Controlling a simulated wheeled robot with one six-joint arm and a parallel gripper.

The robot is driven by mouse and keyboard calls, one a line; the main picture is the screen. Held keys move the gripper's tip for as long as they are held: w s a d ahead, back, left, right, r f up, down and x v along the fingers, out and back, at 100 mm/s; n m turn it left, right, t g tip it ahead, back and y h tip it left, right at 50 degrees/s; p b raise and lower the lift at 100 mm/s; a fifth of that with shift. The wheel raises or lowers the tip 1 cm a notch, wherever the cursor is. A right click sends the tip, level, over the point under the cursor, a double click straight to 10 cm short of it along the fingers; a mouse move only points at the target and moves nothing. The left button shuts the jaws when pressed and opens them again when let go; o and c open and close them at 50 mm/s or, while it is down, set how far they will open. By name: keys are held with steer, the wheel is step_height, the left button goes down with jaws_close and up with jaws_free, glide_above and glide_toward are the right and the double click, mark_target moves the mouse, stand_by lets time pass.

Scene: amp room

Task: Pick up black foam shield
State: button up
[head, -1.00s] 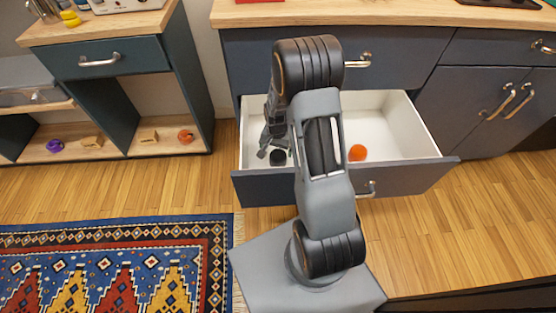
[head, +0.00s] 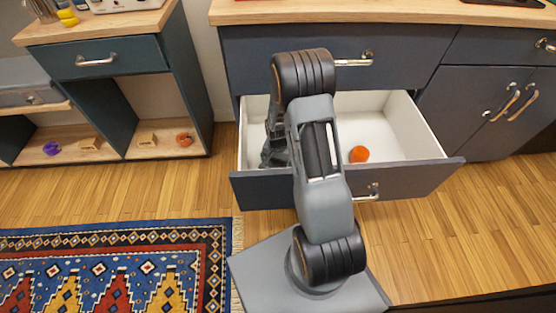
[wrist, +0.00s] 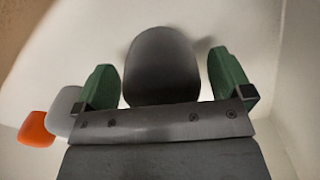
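The black foam shield (wrist: 160,65) is a dark rounded piece on the white drawer floor, seen in the wrist view. My gripper (wrist: 164,66) is open, with one green fingertip on each side of the shield. The left fingertip is very close to it, and I cannot tell if they touch. A small gap shows on the right. The near end of the shield is hidden behind the gripper's body. In the head view my gripper (head: 274,155) is down inside the left part of the open drawer, and the shield is hidden by my arm.
The open drawer (head: 410,125) has white walls close around my gripper. An orange round object (head: 358,154) lies in it, also seen in the wrist view (wrist: 36,129) beside a grey object (wrist: 62,110). A shelf unit (head: 190,80) stands left, above a patterned rug (head: 120,265).

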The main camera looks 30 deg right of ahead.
steer(key=c, duration=0.9)
steer(key=shift+r, duration=0.1)
steer(key=shift+r+p, duration=0.35)
steer(key=shift+r, duration=0.15)
step_height(320, 180, up, 2)
steer(key=shift+r+p, duration=0.25)
steer(key=shift+p, duration=0.45)
steer(key=s+d+r+p, duration=0.2)
steer(key=s+d+r, duration=0.2)
steer(key=s+d, duration=0.1)
steer(key=s+d+r+p, duration=0.2)
steer(key=s+d+r, duration=0.3)
steer(key=shift+r, duration=0.2)
steer(key=shift+w+a, duration=0.1)
steer(key=shift+w, duration=0.05)
